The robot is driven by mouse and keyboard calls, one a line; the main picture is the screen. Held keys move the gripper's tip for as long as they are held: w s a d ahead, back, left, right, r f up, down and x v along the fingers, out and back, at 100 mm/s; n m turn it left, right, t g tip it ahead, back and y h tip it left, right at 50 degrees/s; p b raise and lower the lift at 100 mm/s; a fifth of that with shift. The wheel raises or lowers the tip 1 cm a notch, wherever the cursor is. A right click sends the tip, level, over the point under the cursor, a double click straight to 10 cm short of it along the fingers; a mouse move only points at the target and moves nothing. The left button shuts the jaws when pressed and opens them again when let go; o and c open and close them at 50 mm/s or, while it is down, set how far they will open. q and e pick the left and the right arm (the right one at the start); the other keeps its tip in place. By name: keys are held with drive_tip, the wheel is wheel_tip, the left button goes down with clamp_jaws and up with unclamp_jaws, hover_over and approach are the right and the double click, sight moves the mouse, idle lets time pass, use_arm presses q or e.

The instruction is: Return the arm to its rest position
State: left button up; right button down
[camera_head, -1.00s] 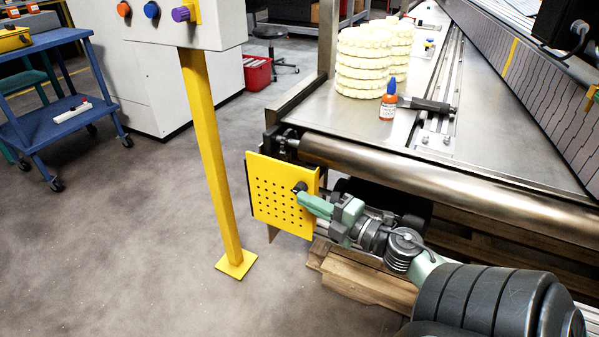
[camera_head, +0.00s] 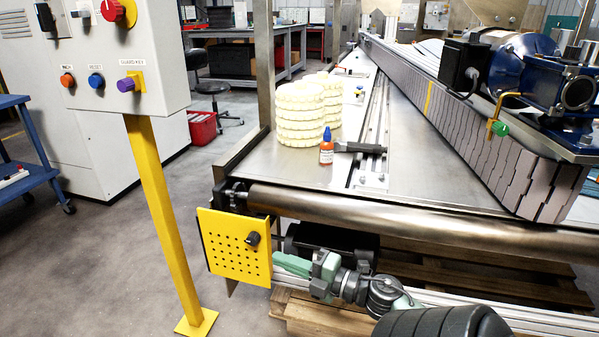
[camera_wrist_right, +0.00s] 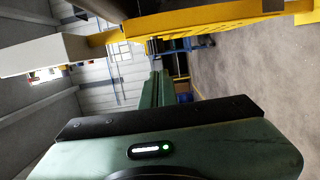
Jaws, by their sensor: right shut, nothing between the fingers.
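My right arm comes in from the lower right in the head view. Its green right gripper (camera_head: 284,262) is shut and empty, close to the right edge of the yellow perforated guard plate (camera_head: 236,247). A black knob (camera_head: 252,239) sits on that plate, apart from the fingertips. In the right wrist view the shut green fingers (camera_wrist_right: 156,90) point away from the camera, with nothing between them, and a yellow part runs across the top. My left gripper is not in view.
The conveyor's front roller (camera_head: 400,217) and steel bed are above the arm, with a wooden pallet (camera_head: 330,312) below. A yellow post (camera_head: 165,220) carries a control box (camera_head: 125,65) at left.

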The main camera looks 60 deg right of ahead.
drive_tip(key=s+d, duration=0.2)
drive_tip(key=shift+s+r, duration=0.1)
drive_tip(key=shift+s, duration=0.3)
drive_tip(key=shift+a, duration=0.1)
